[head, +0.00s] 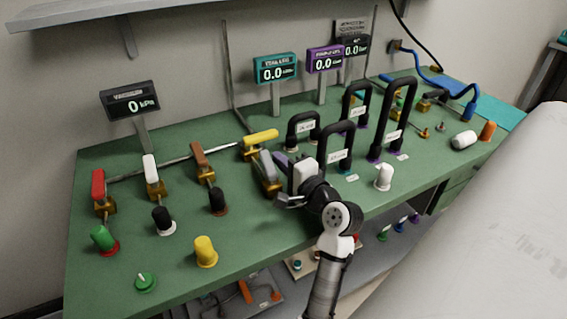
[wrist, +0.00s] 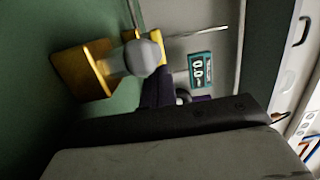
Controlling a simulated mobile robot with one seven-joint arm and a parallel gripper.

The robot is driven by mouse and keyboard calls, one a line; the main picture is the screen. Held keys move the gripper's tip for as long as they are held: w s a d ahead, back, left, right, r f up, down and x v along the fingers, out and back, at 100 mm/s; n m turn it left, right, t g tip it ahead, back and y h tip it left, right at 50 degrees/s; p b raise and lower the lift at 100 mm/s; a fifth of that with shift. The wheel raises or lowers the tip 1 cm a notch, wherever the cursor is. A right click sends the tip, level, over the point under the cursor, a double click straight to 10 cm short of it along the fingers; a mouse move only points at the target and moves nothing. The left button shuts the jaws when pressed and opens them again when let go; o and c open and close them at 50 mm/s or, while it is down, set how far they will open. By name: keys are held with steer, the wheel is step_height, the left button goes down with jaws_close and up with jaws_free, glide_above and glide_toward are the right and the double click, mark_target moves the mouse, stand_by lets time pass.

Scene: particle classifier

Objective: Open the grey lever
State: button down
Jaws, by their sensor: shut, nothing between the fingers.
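The grey lever (head: 266,167) is on the green bench, right of the brown lever and just below the yellow lever in the head view. Its handle lies along its brass valve body, which shows at the lower end. In the wrist view, the rounded grey lever end (wrist: 144,56) sits near the top, beside a yellow-brass block. My gripper (head: 281,201) is shut and empty, close to the lower right of the grey lever. I cannot tell whether it touches the lever. My arm partly hides the area to the right.
Red (head: 98,184), white (head: 150,168), brown (head: 200,156) and yellow (head: 261,137) levers line the pipe. Black-handled parts (head: 336,145) crowd the right. Knobs, including a yellow one (head: 205,251), stand nearer the front edge. Some bench surface between them is clear.

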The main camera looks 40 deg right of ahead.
steer(key=shift+w+a+n+y, duration=0.15)
steer(key=shift+n+y, duration=0.25)
steer(key=shift+y, duration=0.2)
steer(key=shift+w+a+n+y, duration=0.15)
steer(key=shift+n+y, duration=0.25)
steer(key=shift+y, duration=0.2)
steer(key=shift+d, duration=0.1)
steer(key=s, duration=0.4)
steer(key=s+b, duration=0.1)
steer(key=s, duration=0.9)
steer(key=shift+d+b, duration=0.25)
steer(key=shift+b, duration=0.05)
